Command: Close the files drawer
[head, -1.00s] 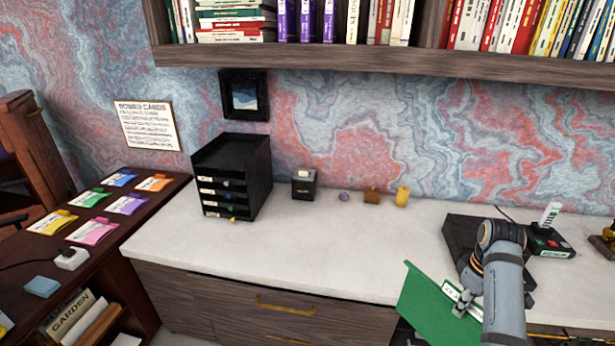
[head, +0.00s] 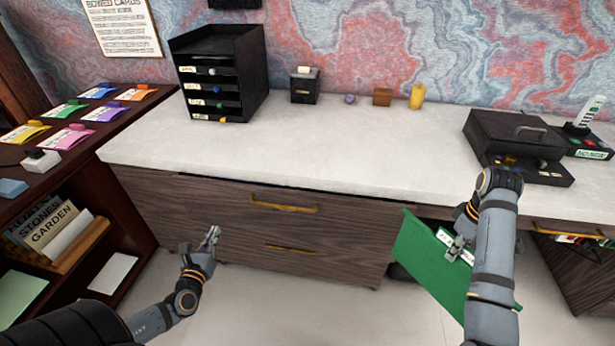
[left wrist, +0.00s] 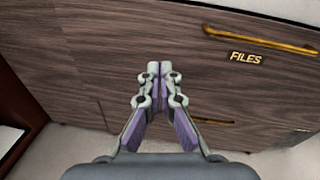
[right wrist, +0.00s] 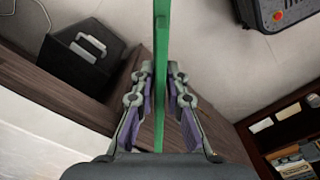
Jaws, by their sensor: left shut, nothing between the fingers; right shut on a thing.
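The files drawer (head: 225,200) is a dark wood front under the white desktop, with a brass handle (head: 284,205). Its "FILES" label shows in the left wrist view (left wrist: 246,57). A thin dark gap runs along its top edge; I cannot tell how far it stands out. My left gripper (head: 213,236) is shut and empty, low in front of the drawer fronts and left of the handle. Its closed tips show in the left wrist view (left wrist: 164,68). My right gripper (head: 456,248) is shut on a green folder (head: 425,262), held at the right of the drawers.
A second brass handle (head: 290,248) sits below. The white desktop (head: 320,145) carries a black tray stack (head: 220,75), a small black box (head: 304,88) and a black case (head: 515,135). A dark shelf (head: 135,235) stands at the left. Floor is free before the drawers.

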